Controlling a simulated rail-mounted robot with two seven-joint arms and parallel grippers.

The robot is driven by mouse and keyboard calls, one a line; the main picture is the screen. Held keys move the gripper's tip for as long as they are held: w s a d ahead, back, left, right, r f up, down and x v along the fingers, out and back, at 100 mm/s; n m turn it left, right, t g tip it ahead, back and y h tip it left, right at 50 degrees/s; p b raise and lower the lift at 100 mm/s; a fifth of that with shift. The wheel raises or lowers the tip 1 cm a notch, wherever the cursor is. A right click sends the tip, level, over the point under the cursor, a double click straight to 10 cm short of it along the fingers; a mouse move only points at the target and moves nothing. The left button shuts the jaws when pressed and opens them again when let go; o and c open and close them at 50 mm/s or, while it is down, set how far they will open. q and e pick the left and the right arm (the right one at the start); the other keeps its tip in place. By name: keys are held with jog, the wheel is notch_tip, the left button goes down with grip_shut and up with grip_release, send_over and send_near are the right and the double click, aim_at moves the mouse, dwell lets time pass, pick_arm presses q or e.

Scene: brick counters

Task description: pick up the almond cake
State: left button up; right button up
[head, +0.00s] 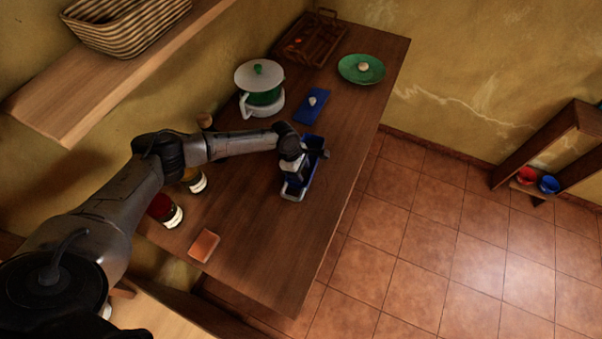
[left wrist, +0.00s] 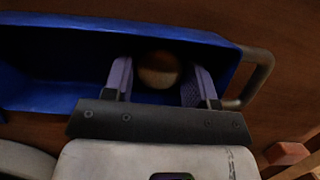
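A small round tan-brown thing (left wrist: 158,70), which looks like the almond cake, lies in a blue tray with metal handles (left wrist: 60,62). My left gripper (left wrist: 158,82) reaches down into the tray with its fingers apart, one on each side of the round thing. Dark gaps show between it and the fingers. In the head view the left gripper (head: 295,178) is over the blue tray (head: 312,157) on the wooden counter and hides the thing inside. My right gripper is in neither view.
Farther along the counter (head: 255,215) are a blue mat (head: 307,106) with a small pale item, a white-and-green pot (head: 262,98), a green plate (head: 352,72) with a round item, and a wooden basket (head: 300,48). Jars (head: 165,211) and an orange-brown block (head: 204,245) stand nearer.

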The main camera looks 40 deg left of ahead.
pick_arm(q)
jog(key=c, duration=0.5)
jog(key=shift+r, duration=0.15)
